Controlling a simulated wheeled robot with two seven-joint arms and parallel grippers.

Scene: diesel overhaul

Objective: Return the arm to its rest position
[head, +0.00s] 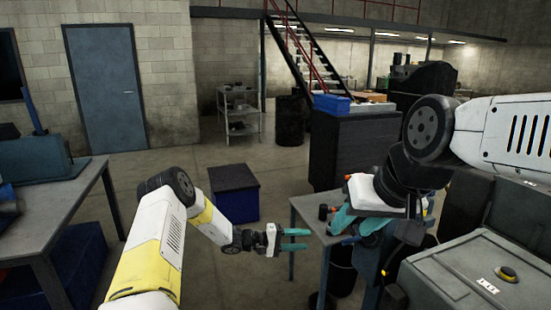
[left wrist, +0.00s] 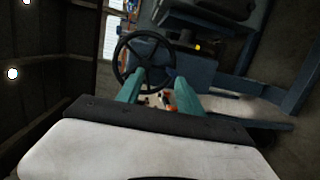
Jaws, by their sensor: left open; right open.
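My left arm comes in from the lower left of the head view. Its left gripper (head: 305,239) is open, with two teal fingers apart and pointing right, and nothing between them. In the left wrist view the left gripper (left wrist: 158,92) also shows its teal fingers spread, with small orange and pale items seen beyond them. My right arm reaches in from the right. Its right gripper (head: 352,230) has teal fingers pointing down and left, over or in front of a small grey table (head: 306,208). I see nothing held in it, though its fingers partly overlap the clutter behind.
A dark handwheel (left wrist: 140,58) lies beyond the left fingers. A workbench (head: 55,212) stands at the left and a grey machine cabinet (head: 470,270) at the lower right. A blue box (head: 235,194) sits on the floor behind my left arm. Open floor lies around it.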

